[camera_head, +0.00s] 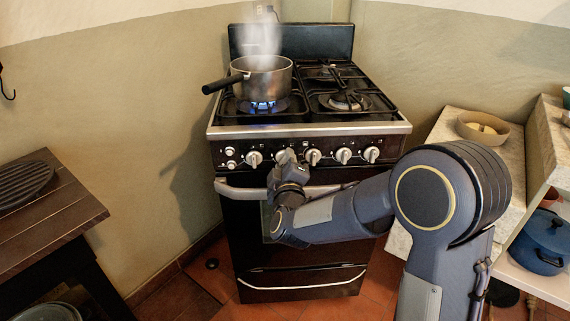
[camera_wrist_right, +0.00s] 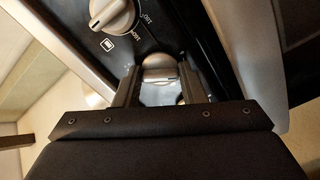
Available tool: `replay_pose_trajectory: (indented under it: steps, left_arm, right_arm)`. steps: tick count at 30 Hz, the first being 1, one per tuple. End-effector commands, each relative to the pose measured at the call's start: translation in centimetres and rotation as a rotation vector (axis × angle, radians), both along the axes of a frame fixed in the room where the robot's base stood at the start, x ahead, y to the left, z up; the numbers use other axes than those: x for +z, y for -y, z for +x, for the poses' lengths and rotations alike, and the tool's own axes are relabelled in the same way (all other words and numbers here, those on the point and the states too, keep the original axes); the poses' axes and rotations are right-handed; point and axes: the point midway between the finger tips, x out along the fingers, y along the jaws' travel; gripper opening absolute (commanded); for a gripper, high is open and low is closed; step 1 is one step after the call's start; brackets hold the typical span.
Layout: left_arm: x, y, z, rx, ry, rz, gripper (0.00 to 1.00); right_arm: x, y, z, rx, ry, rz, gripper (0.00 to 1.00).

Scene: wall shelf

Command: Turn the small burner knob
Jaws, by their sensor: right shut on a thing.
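The black stove front carries a row of several round silver knobs, including one (camera_head: 254,159) at the left and one (camera_head: 313,157) right of my gripper. My right gripper (camera_head: 286,165) is at the front panel, shut on the second knob from the left (camera_head: 285,154). In the right wrist view that gripped knob (camera_wrist_right: 159,68) sits between the two fingers of my gripper (camera_wrist_right: 157,86), with its lower part partly hidden. A neighbouring knob (camera_wrist_right: 113,13) with printed marks beside it shows above. My left gripper is not in view.
The oven handle bar (camera_head: 235,189) runs just below the knobs. A wooden table (camera_head: 50,215) is at left; a counter with a bowl (camera_head: 484,127) at right.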

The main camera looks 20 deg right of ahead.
Motion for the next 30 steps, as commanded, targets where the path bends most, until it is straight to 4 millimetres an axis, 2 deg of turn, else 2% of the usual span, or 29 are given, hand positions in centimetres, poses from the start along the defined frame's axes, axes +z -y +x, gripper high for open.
replay_pose_trajectory:
  steps: [11,30]
  left_arm:
    - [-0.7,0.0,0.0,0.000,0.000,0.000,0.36]
    - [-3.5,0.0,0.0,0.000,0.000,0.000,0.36]
  right_arm:
    - [-0.1,0.0,0.0,0.001,0.025,0.121,0.14]
    - [-0.3,0.0,0.0,0.000,0.139,0.694,0.14]
